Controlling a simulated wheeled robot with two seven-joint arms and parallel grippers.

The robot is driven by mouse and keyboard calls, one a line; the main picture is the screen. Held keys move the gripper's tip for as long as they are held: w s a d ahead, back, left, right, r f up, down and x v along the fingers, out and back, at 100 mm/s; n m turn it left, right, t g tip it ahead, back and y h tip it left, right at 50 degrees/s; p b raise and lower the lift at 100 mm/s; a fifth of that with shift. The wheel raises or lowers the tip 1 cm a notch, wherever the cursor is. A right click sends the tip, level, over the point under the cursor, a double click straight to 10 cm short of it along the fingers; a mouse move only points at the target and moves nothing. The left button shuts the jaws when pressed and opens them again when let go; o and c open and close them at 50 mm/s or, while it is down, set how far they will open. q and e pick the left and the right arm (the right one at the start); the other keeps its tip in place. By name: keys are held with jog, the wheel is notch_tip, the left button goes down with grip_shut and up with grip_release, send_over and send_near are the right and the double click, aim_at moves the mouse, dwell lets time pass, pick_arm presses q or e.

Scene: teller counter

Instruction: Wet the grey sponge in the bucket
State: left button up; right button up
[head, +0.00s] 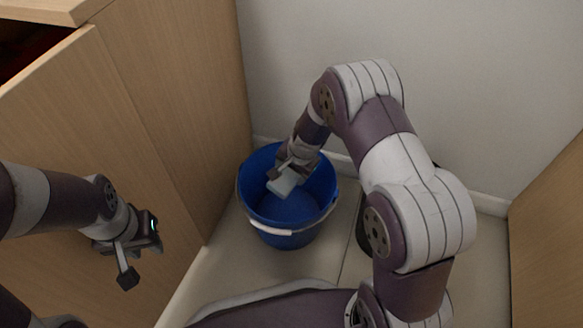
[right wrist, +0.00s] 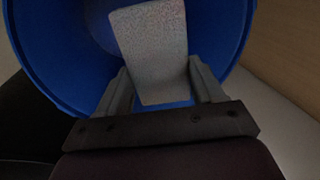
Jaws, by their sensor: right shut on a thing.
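A blue bucket (head: 262,212) with a pale handle stands on the floor in the head view. It also fills much of the right wrist view (right wrist: 52,55). My right gripper (head: 290,172) reaches down over the bucket's mouth. It is shut on the grey sponge (head: 283,184), which sits between its fingers in the right wrist view (right wrist: 152,50). The sponge is within the bucket's opening; I cannot tell whether it touches water. My left gripper (head: 138,262) hangs empty at the left of the head view, away from the bucket; its fingers look apart.
A wooden cabinet (head: 165,90) stands close along the bucket's left. A white wall (head: 290,60) with a skirting board is behind it. A wooden panel (head: 550,230) is at the far right. Pale floor (head: 225,262) is clear in front of the bucket. A dark object (head: 362,228) is partly hidden behind my right arm.

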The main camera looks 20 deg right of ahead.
notch_tip(320, 180, down, 12)
jog(key=b, duration=0.9)
jog(key=shift+r, duration=0.1)
